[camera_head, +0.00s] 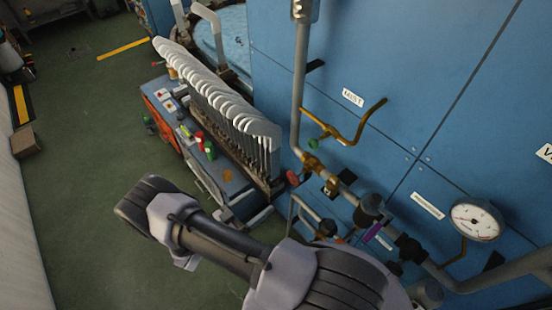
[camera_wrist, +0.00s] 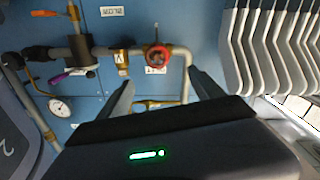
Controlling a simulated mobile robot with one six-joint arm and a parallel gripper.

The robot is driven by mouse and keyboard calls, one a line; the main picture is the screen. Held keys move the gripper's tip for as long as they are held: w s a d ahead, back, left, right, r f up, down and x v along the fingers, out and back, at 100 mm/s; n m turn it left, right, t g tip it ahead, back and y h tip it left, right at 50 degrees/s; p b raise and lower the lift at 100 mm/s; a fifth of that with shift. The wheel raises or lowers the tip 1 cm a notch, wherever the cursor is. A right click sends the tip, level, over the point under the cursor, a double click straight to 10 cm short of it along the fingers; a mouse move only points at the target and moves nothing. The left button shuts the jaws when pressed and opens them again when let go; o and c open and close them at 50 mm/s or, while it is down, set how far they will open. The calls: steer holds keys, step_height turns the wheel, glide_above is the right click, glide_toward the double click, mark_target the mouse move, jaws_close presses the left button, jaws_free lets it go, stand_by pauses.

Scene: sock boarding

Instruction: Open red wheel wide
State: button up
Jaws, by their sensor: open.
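The red wheel (camera_wrist: 157,57) sits on the pipework in the wrist view, ahead of my gripper (camera_wrist: 160,78) and close to the gap between its fingertips. My gripper is open, with nothing between its fingers, and no contact with the wheel shows. In the head view the red wheel (camera_head: 292,178) is small, at the lower left of the pipe on the blue wall. My arm fills the lower part of that view, and I cannot clearly make out the gripper there.
A pressure gauge (camera_head: 475,220) and a purple-handled valve (camera_head: 372,232) are on the pipework to the right. A brass lever (camera_head: 368,122) sticks out above the wheel. A row of grey sock boards (camera_head: 225,100) stands to the left. Green floor (camera_head: 85,200) is open at far left.

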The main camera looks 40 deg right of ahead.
mark_target(292, 180)
steer(key=d+p, duration=0.1)
steer(key=d, duration=1.4)
steer(key=shift+w, duration=0.2)
steer(key=shift+w+d, duration=0.1)
steer(key=shift+d, duration=0.45)
steer(key=c, duration=1.4)
steer(key=shift+n, duration=0.3)
